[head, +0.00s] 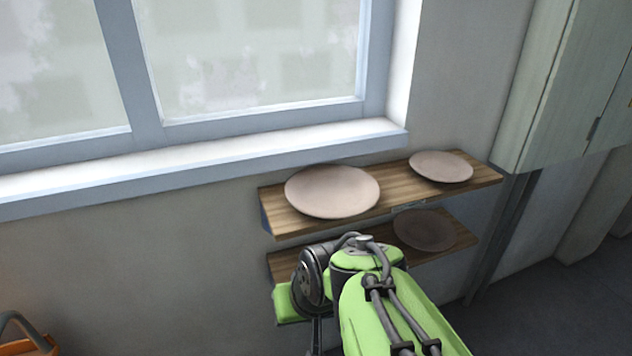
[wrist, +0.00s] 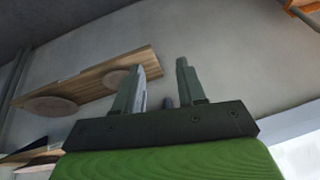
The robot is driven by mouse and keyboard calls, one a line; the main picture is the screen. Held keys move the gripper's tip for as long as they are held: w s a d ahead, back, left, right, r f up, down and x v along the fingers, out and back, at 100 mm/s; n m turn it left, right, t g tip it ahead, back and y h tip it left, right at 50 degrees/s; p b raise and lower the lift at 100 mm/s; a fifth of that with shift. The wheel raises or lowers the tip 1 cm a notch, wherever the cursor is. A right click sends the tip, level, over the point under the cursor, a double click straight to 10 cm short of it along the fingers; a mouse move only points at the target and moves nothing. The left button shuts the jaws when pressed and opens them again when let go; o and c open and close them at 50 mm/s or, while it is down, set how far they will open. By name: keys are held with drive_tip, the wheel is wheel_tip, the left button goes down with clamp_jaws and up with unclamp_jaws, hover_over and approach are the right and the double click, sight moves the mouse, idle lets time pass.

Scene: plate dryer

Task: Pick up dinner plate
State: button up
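A large round pinkish-beige plate (head: 332,190), the biggest in view, lies flat on the left part of the upper wooden shelf (head: 400,194). A smaller plate (head: 441,166) lies on the same shelf at the right. Another plate (head: 425,229) lies on the lower shelf, partly in shadow. My green arm hides part of the lower shelf in the head view. In the wrist view my gripper (wrist: 160,72) has its two fingers apart, with nothing between them.
A window with a white sill (head: 200,160) is above and left of the shelves. A pale green cabinet (head: 570,90) hangs at the right, near the shelf end. An orange-brown object (head: 30,344) with a grey handle is at bottom left. The wall left of the shelves is clear.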

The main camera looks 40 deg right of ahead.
drive_tip(key=w+d+m+t+y+p, duration=0.1)
drive_tip(key=w+d+m+p, duration=0.25)
drive_tip(key=d, duration=0.25)
drive_tip(key=m+t+h+p, duration=0.2)
drive_tip(key=m+t+p, duration=0.2)
drive_tip(key=m+t, duration=0.55)
approach(363, 211)
drive_tip(key=shift+m+g, duration=0.9)
drive_tip(key=shift+g, duration=0.05)
drive_tip(key=x, duration=0.4)
drive_tip(key=r+x, duration=0.1)
drive_tip(key=x, duration=0.6)
drive_tip(key=shift+w, duration=0.55)
drive_tip(key=shift+s+a+r, duration=0.1)
drive_tip(key=shift+s, duration=0.05)
clamp_jaws()
drive_tip(key=shift+r, duration=0.1)
